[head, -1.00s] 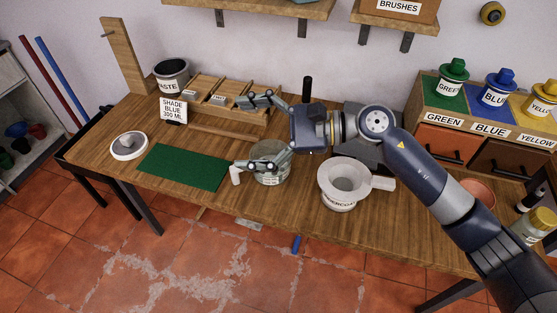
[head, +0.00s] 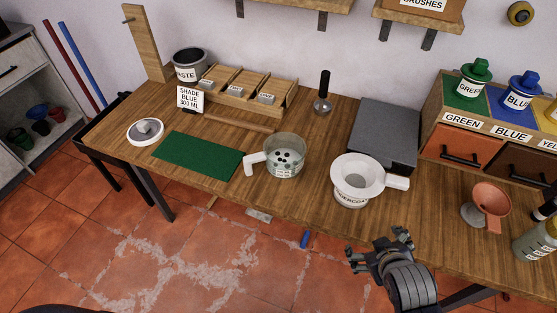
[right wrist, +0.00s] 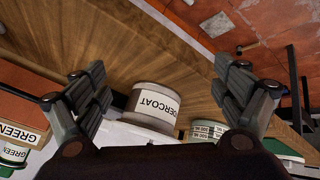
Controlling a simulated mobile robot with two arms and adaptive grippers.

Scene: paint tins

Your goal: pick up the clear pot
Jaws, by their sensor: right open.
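The clear pot (head: 285,157) stands upright on the wooden table, right of the green mat, with a white handle on its left and a label on its front. Several dark spots show inside it. In the right wrist view, part of what looks like the same pot (right wrist: 203,130) shows behind the undercoat pot. My right gripper (head: 378,250) is open and empty at the table's front edge, right of and nearer than the clear pot, well apart from it. Its spread fingers (right wrist: 158,75) flank an empty gap. My left gripper is not in view.
A white undercoat pot (head: 352,190) with a wide funnel-like top stands between my right gripper and the clear pot. The green mat (head: 199,155) lies bare. A grey box (head: 385,137), an upright black-handled tool (head: 323,95) and an orange funnel (head: 492,200) stand around.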

